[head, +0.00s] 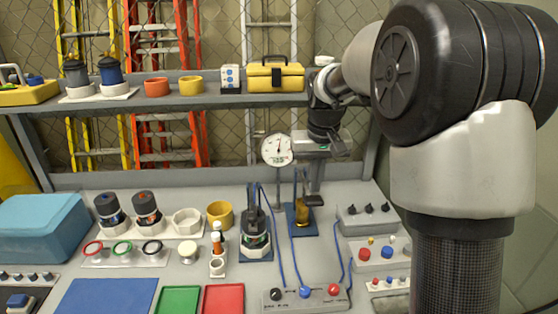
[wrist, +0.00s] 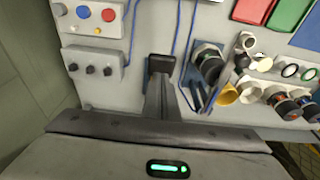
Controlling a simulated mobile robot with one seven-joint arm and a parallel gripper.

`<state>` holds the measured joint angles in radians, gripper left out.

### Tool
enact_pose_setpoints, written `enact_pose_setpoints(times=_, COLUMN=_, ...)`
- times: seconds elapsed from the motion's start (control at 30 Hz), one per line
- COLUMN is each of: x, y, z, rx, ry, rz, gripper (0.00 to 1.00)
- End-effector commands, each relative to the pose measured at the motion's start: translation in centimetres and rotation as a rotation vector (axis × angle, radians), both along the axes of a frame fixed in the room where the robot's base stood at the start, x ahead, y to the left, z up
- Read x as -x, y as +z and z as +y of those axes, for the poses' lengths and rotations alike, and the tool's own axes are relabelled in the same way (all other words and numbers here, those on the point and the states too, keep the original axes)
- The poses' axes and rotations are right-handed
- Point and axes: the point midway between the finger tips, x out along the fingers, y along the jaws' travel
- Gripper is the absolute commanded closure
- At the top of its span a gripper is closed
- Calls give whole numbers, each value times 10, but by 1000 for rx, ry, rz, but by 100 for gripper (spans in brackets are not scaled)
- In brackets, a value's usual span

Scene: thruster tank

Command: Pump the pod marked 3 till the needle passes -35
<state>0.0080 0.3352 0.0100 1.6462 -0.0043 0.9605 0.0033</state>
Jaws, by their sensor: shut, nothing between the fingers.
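I cannot read a 3 on anything, so I cannot tell which part is the marked pod. A box (head: 283,303) at the front carries a black, a blue (head: 305,292) and a red knob (head: 333,289), with blue tubes running to it. The round white gauge (head: 278,149) stands at the back on a post; its needle points roughly upward and its figures are too small to read. My gripper (head: 313,199) is shut and empty, pointing down over an amber part on a blue base (head: 294,227). In the wrist view its fingertips (wrist: 161,64) are together and hide what lies beneath.
Boxes with black knobs (head: 364,216) and coloured knobs (head: 376,256) stand to the right. A shelf (head: 200,102) crosses behind. Flat red (head: 223,299) and green trays lie in front.

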Motion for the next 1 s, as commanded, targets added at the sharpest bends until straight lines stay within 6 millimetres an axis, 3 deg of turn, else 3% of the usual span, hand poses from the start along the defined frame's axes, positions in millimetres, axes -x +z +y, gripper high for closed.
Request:
enact_pose_setpoints(times=0.47, x=0, y=-4, z=0, rx=0, ry=0, rz=0, gripper=100)
enact_pose_setpoints(times=1.0, x=0, y=-64, z=0, rx=0, ry=0, rz=2, gripper=100)
